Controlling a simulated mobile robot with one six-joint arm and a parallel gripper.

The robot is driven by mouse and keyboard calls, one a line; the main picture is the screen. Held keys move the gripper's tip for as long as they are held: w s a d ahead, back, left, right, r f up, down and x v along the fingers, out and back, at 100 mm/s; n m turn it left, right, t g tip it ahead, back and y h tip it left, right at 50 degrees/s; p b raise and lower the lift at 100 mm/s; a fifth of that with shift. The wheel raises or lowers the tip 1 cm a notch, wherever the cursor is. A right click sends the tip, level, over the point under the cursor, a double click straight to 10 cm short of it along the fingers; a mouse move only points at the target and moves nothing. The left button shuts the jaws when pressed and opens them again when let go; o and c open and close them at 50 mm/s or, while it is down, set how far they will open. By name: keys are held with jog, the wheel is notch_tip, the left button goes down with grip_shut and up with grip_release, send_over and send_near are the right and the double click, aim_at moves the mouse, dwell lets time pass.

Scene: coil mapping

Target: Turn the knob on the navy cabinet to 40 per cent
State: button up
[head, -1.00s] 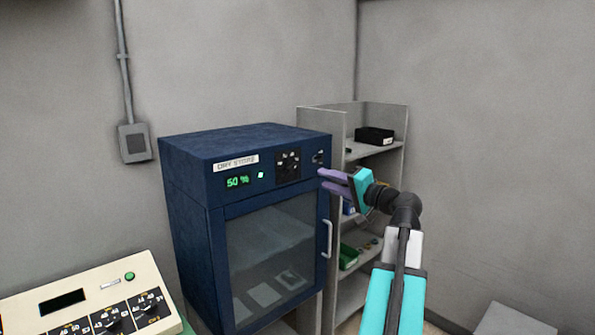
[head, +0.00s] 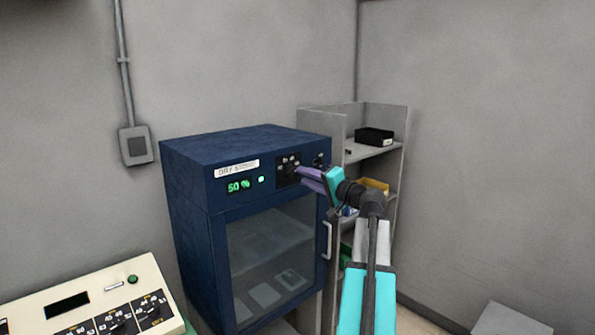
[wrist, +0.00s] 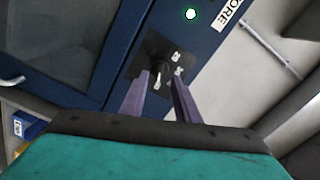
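The navy cabinet (head: 186,215) stands against the wall, with a "DRY STORE" label and a green display (head: 238,186) reading 50 %. Its black dial plate (head: 284,164) is at the upper right of the front, with white numbers around a dark knob. My gripper (head: 300,174) reaches in from the right, its purple fingertips in front of the plate and covering part of it. In the wrist view the fingers (wrist: 160,82) are apart, with the dark knob (wrist: 157,60) near their tips. I cannot tell whether they touch it.
A cabinet door handle (head: 327,240) sticks out below. Grey shelves (head: 400,150) stand to the right, and a cream control box (head: 100,285) is at lower left.

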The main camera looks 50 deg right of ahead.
aim_at(294, 172)
jog(key=shift+w+d+p, duration=0.2)
jog(key=shift+w+p, duration=0.5)
jog(key=shift+w, duration=1.6)
grip_shut()
